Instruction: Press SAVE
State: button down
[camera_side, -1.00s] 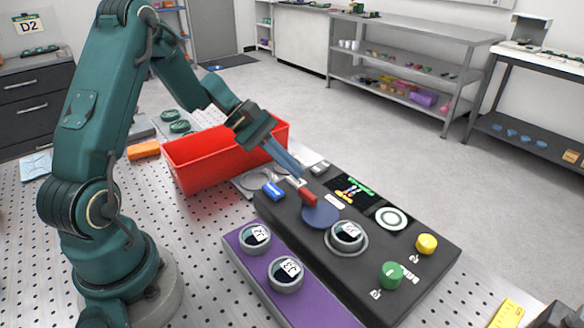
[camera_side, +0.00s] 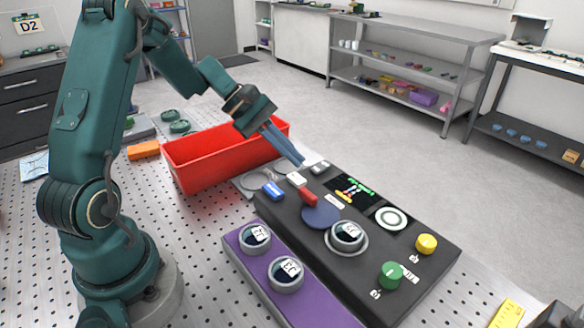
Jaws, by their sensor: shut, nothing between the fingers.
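A dark instrument panel (camera_side: 365,262) lies on the perforated table. Near its far-left end are a blue key (camera_side: 273,191), a white key (camera_side: 297,179), a red key (camera_side: 308,196) and a pale grey key (camera_side: 320,168). I cannot read a SAVE marking on any of them. My gripper (camera_side: 301,163) is shut and empty, its fingertips just above and behind the white key, between it and the grey key. They look apart from both keys, though the exact gap is hard to tell.
A purple rack (camera_side: 255,270) with two round, numbered pieces stands in front of the panel. A similar piece (camera_side: 347,235) sits on the panel, near a green knob (camera_side: 391,275), a yellow knob (camera_side: 426,244) and a lit screen (camera_side: 351,188). A red bin (camera_side: 205,170) is behind.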

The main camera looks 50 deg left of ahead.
aim_at(291, 177)
jog(key=shift+r, duration=1.85)
jog(key=shift+d, duration=0.1)
jog(key=s+d+r+m+g+y, duration=0.1)
jog(key=s+d+r+m, duration=0.3)
jog(key=d, duration=0.1)
jog(key=s+d+r+m+y, duration=0.1)
jog(key=s+d+r+m, duration=0.25)
jog(key=d, duration=0.25)
jog(key=s+a+f+m+y, duration=0.1)
jog(key=s+f+m+y, duration=0.1)
jog(key=s+m, duration=0.2)
jog(key=s+a+f+m+t+y, duration=0.1)
jog(key=s+a+f+m+y, duration=0.1)
jog(key=s, duration=0.4)
jog(key=m+y, duration=0.1)
jog(key=m, duration=0.1)
jog(key=shift+s+m, duration=0.35)
jog(key=shift+s, duration=0.05)
